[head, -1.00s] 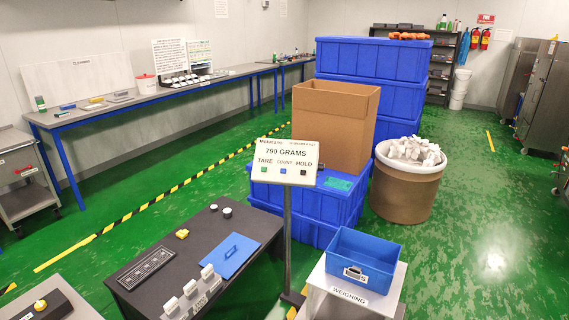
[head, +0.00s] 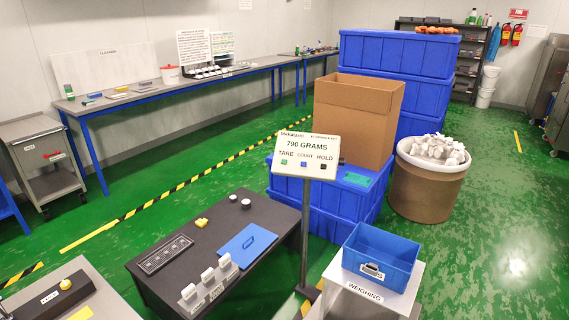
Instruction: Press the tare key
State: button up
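The scale's display panel (head: 306,155) stands on a thin grey post in the middle of the head view. It reads "790 GRAMS". Below the reading are three keys with labels: the green tare key (head: 284,162) at the left under "TARE", a blue key (head: 304,165) under "COUNT" and a black key (head: 324,166) under "HOLD". A blue open bin (head: 381,257) sits on the white stand marked "WEIGHING" (head: 364,291), right of the post. The inside floor of the bin is partly hidden. My gripper does not show in the head view.
A cardboard box (head: 357,115), blue crates (head: 397,60) and a full drum (head: 428,185) stand behind. Green floor is open at the right.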

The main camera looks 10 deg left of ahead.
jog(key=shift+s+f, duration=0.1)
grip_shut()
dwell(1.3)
